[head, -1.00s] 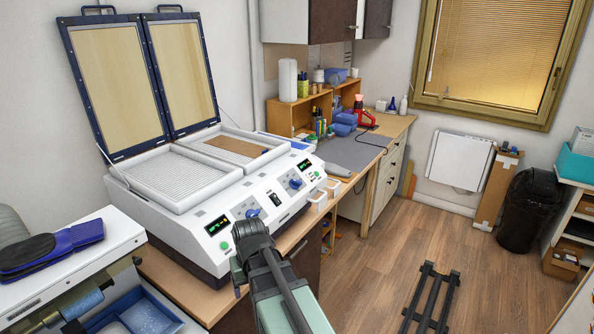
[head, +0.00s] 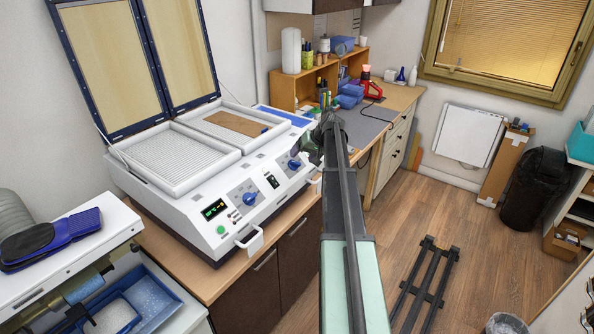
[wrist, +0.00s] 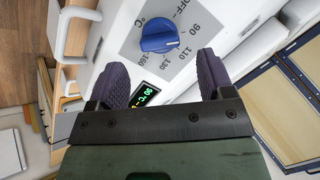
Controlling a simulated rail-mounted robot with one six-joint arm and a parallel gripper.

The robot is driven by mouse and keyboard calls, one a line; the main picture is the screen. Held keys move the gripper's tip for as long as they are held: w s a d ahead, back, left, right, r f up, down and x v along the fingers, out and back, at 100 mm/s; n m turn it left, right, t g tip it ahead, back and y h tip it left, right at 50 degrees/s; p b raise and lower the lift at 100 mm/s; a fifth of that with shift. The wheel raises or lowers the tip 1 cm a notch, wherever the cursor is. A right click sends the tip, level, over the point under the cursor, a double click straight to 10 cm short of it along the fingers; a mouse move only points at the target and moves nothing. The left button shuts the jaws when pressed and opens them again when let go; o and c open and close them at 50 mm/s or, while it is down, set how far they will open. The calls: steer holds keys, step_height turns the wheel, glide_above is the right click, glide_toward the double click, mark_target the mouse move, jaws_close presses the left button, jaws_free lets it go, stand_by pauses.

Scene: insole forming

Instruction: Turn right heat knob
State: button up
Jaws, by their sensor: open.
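The right heat knob (head: 294,164) is a blue dial on the front panel of the white forming machine (head: 200,185). In the wrist view, the blue knob (wrist: 158,38) sits on a grey scale plate marked OFF, 90, 110, 130 and 160. My gripper (wrist: 162,62) is open and empty, its two purple padded fingers apart, with the knob ahead between their lines and not touched. A green-lit display (wrist: 146,93) reading 90 °C lies between the fingers. In the head view, my gripper (head: 318,143) is just right of the knob; my arm partly hides it.
A left blue knob (head: 249,198) and a lit display (head: 214,210) are on the same panel. A white handle (head: 250,240) juts from the front. The lids (head: 100,75) stand open. A workbench with a grey mat (head: 360,130) lies beyond.

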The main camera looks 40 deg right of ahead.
mark_target(296, 162)
steer(key=b+x, duration=0.2)
steer(key=x, duration=0.3)
steer(key=shift+r, duration=0.15)
steer(key=shift+c, duration=0.4)
steer(key=c, duration=0.8)
steer(key=shift+c, duration=0.2)
steer(key=shift+n, duration=0.3)
steer(key=n, duration=0.4)
steer(key=shift+a+h, duration=0.1)
steer(key=shift+h, duration=0.3)
steer(key=shift+s+n+h, duration=0.1)
steer(key=shift+n+h, duration=0.2)
steer(key=shift+n, duration=1.6)
